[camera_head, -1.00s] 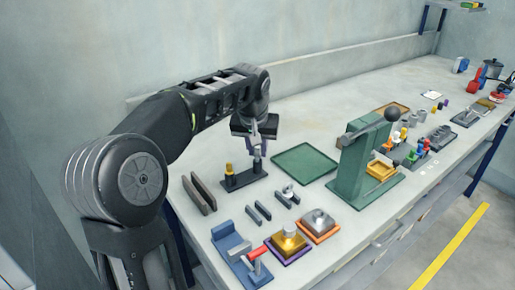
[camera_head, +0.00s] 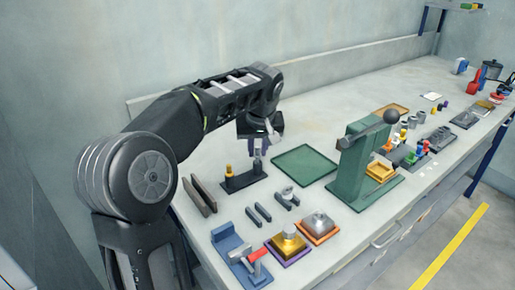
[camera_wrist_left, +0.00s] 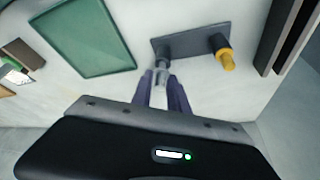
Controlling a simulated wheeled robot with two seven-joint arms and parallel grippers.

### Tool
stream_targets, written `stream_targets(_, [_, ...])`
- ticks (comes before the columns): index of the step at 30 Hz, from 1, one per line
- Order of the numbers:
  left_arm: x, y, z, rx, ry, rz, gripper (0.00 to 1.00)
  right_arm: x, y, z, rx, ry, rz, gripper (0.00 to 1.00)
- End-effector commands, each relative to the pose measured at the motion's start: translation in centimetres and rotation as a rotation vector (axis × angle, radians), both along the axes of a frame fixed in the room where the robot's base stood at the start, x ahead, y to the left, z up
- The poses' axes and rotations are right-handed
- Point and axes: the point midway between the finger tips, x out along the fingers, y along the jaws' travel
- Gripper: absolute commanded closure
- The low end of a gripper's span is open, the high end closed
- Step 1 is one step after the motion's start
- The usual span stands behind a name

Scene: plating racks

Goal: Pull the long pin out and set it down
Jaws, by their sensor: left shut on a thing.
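The dark pin block (camera_head: 238,182) stands on the bench and also shows in the left wrist view (camera_wrist_left: 193,42). It carries a yellow-topped pin (camera_head: 229,172), seen in the wrist view too (camera_wrist_left: 225,56). My left gripper (camera_head: 258,150) is over the block's other end, pointing down. Its purple-grey fingers (camera_wrist_left: 162,88) are shut on a light-grey pin (camera_wrist_left: 161,68), just above a dark collar on the block. The fingers hide part of this pin, and I cannot tell how deep it sits. My right gripper is not in view.
An empty green tray (camera_head: 305,165) lies right of the block. A green press (camera_head: 352,170) stands beyond it. Dark bars (camera_head: 203,194), small grey parts (camera_head: 258,214) and a blue fixture with a red handle (camera_head: 240,255) are nearer the front edge.

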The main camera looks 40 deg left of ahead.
Motion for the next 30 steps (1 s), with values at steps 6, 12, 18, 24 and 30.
stream_targets(6, [0.0, 0.0, 0.0, 0.0, -0.001, 0.017, 1.0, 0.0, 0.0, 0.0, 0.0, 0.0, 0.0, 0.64])
stream_targets(12, [0.0, 0.0, 0.2, 0.0, -0.001, 0.015, 1.0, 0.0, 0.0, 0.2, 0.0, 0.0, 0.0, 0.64])
stream_targets(18, [0.0, 0.0, 1.0, 0.0, -0.001, 0.015, 1.0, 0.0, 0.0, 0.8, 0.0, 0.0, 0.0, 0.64])
stream_targets(24, [0.0, 0.0, 1.9, 0.0, -0.001, 0.014, 1.0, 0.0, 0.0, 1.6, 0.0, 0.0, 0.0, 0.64])
stream_targets(30, [0.0, 0.0, 2.8, 0.0, -0.001, 0.014, 1.0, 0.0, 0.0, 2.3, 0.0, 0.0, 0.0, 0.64])
